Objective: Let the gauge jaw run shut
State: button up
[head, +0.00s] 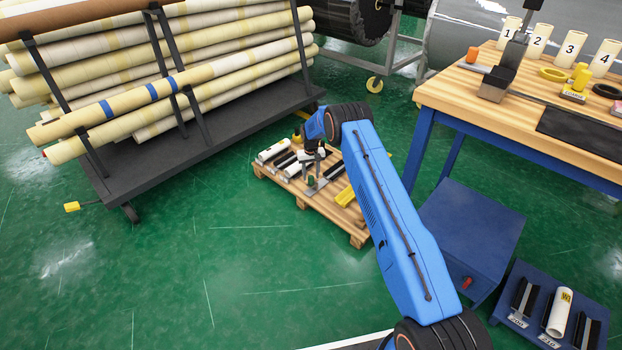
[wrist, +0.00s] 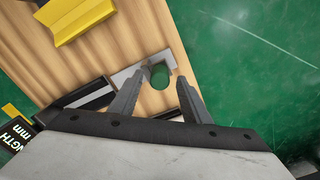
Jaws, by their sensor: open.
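A metal gauge jaw (wrist: 127,76) lies on the wooden pallet (wrist: 95,62). A green knob (wrist: 159,75) stands at the jaw. In the head view the green knob (head: 311,181) shows below my gripper (head: 313,163). In the wrist view my gripper (wrist: 159,80) is open, with its grey fingers on either side of the knob in the picture. I cannot tell whether either finger touches it. A dark bar (wrist: 85,97) runs from the jaw toward a display (wrist: 14,135) reading "NGTH mm", partly cut off. How far the jaw stands open is not clear.
On the pallet (head: 357,240) lie white and black rolls (head: 274,151) and a yellow block (head: 345,196). A rack of long rolls (head: 160,75) stands at left. A workbench (head: 560,110) and blue tray (head: 535,338) stand at right. The green floor in front is clear.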

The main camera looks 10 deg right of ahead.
jog(key=shift+f, duration=1.05)
grip_shut()
jog(key=shift+w+d, duration=0.65)
jog(key=shift+d, duration=0.3)
grip_release()
jog(key=shift+r, duration=0.1)
